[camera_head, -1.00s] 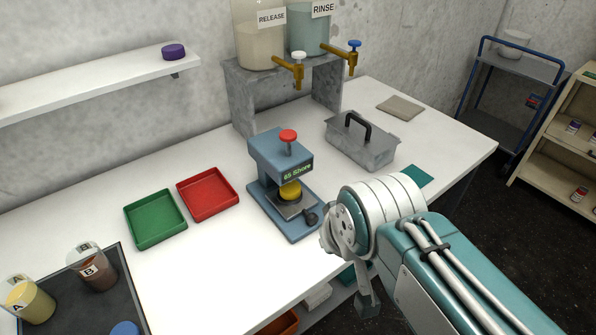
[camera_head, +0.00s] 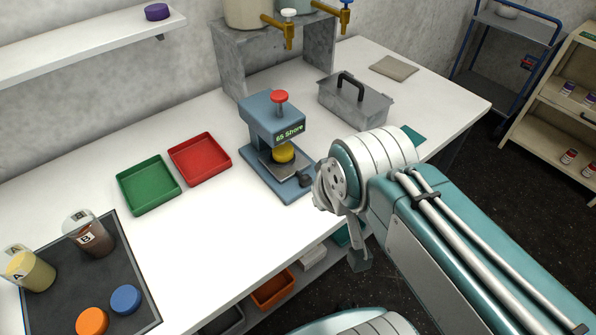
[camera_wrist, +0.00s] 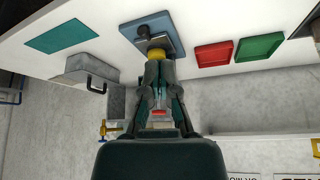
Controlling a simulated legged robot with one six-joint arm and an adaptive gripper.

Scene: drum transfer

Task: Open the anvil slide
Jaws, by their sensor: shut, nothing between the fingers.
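The blue-grey tester (camera_head: 272,108) stands on the white bench, with a red button (camera_head: 279,97) on top and a display reading "65 Shore". A yellow puck (camera_head: 284,152) lies on its anvil slide (camera_head: 270,165) under the head. The slide's dark knob (camera_head: 306,180) is at the front right. In the wrist view the tester base (camera_wrist: 172,22), knob (camera_wrist: 143,31) and puck (camera_wrist: 157,54) show beyond my gripper (camera_wrist: 159,66), whose fingers are shut and empty. The fingers cover part of the tester; contact cannot be told.
A red tray (camera_head: 199,158) and a green tray (camera_head: 147,184) lie left of the tester. A grey lidded box (camera_head: 355,104) stands behind it to the right. Jars A (camera_head: 31,272) and B (camera_head: 89,236) stand on a dark mat.

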